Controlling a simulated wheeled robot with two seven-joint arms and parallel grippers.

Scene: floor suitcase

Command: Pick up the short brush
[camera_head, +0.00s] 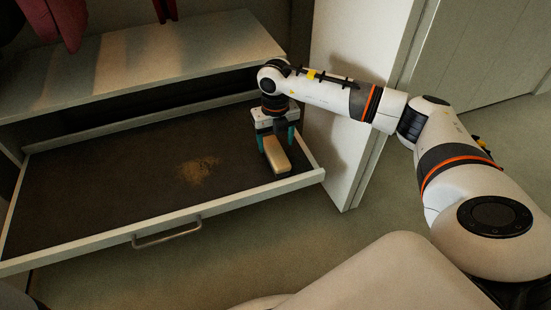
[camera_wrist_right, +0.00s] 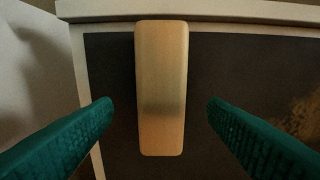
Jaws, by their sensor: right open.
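The short brush (camera_head: 277,157) has a light wooden back and lies in the open drawer (camera_head: 100,248), near its right front corner. In the right wrist view the brush (camera_wrist_right: 162,85) stands lengthwise in the middle of the picture. My right gripper (camera_head: 276,143) is directly over the brush, pointing down. Its teal fingers (camera_wrist_right: 160,110) are open, one on each side of the brush, with a visible gap on both sides. I cannot tell how far above the drawer floor the fingertips are. The brush's underside is hidden. My left gripper does not show.
A patch of tan crumbs or dust (camera_head: 198,170) lies on the dark drawer floor left of the brush. The drawer has a metal handle (camera_head: 167,233) in front. A shelf (camera_head: 150,58) overhangs behind, and a white panel (camera_head: 345,110) stands close on the right.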

